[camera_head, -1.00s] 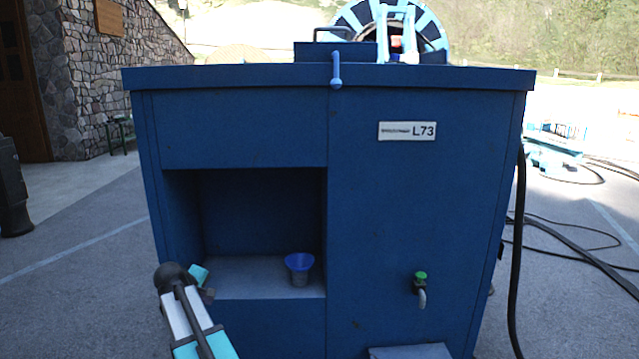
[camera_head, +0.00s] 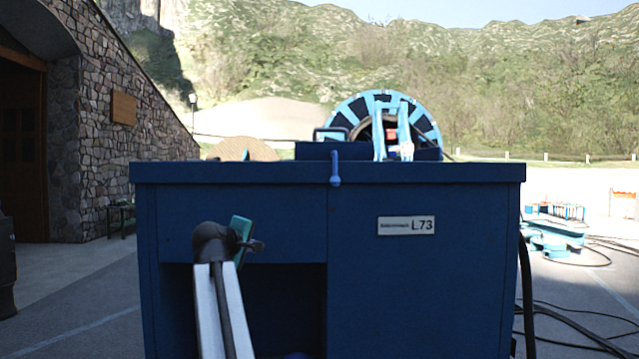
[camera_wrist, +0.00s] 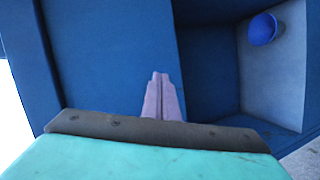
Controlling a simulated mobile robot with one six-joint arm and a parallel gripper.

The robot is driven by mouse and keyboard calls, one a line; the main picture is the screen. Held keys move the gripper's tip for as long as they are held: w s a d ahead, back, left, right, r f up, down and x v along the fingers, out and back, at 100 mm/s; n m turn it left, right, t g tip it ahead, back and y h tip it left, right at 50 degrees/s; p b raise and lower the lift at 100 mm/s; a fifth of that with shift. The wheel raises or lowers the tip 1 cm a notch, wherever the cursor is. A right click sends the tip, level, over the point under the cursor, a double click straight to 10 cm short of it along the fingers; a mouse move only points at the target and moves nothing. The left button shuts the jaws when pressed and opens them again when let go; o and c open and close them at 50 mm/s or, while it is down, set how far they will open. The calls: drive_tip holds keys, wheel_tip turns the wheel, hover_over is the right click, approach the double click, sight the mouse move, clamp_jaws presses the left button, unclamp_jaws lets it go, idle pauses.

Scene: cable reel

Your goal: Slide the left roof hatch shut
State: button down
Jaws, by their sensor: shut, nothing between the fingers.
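The blue cabinet (camera_head: 430,270) stands in front of me, its roof (camera_head: 230,172) seen almost edge-on. A low dark blue raised part (camera_head: 310,151) with a frame-like handle (camera_head: 330,133) sits on the roof; I cannot tell whether it is the left hatch or how far that hatch is open. A small blue knobbed lever (camera_head: 335,168) hangs at the roof's front edge. My gripper (camera_head: 262,246) is shut and empty, before the cabinet's upper left front, below the roof edge. In the wrist view its pinkish fingers (camera_wrist: 161,76) lie against the view of the blue front panel (camera_wrist: 110,65).
An open niche (camera_head: 285,300) is below my gripper; a blue cup (camera_wrist: 263,29) stands in it. A large cable reel (camera_head: 362,105) rises behind the cabinet. A stone building (camera_head: 145,150) stands left. A black hose (camera_head: 527,290) and cables run along the right.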

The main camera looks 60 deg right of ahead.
drive_tip(key=s+d+r+h, duration=0.1)
drive_tip(key=s+r, duration=0.5)
drive_tip(key=r, duration=0.4)
drive_tip(key=s+r+m+g+h, duration=0.1)
drive_tip(key=s+r+h, duration=0.1)
drive_tip(key=s+r, duration=0.4)
wheel_tip(320, 180, up, 4)
drive_tip(key=shift+d+r, duration=0.15)
drive_tip(key=shift+d, duration=0.25)
drive_tip(key=shift+d, duration=0.1)
drive_tip(key=p+x, duration=0.1)
drive_tip(key=x, duration=0.2)
drive_tip(key=p+x, duration=0.1)
drive_tip(key=x, duration=0.2)
drive_tip(key=p+x, duration=0.1)
drive_tip(key=x, duration=0.3)
drive_tip(key=shift+r, duration=0.25)
drive_tip(key=shift+s+d+f+p, duration=0.15)
drive_tip(key=shift+s+d+p, duration=0.2)
drive_tip(key=shift+s, duration=0.3)
drive_tip(key=shift+s+d+f+p, duration=0.2)
drive_tip(key=shift+s+p, duration=0.2)
drive_tip(key=shift+s, duration=0.2)
drive_tip(key=shift+s+d+f+p, duration=0.15)
drive_tip(key=shift+s+p, duration=0.25)
drive_tip(key=shift+s, duration=0.25)
